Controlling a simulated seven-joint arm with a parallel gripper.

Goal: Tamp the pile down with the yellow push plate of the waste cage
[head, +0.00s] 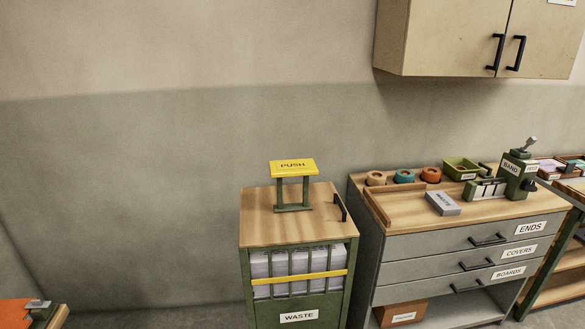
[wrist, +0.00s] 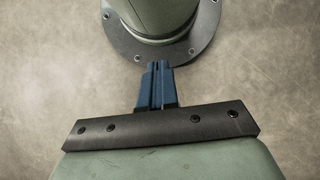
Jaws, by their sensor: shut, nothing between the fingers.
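The waste cage (head: 247,262) stands against the wall in the head view, a green-framed box with a wooden top and a "WASTE" label. The yellow push plate (head: 293,167), marked "PUSH", stands raised above that top on green posts.
A grey drawer cabinet (head: 425,252) stands close to the cage's right, with tape rolls, a grey block (head: 443,204) and a banding tool (head: 515,172) on top. A wall cupboard (head: 440,40) hangs at upper right.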

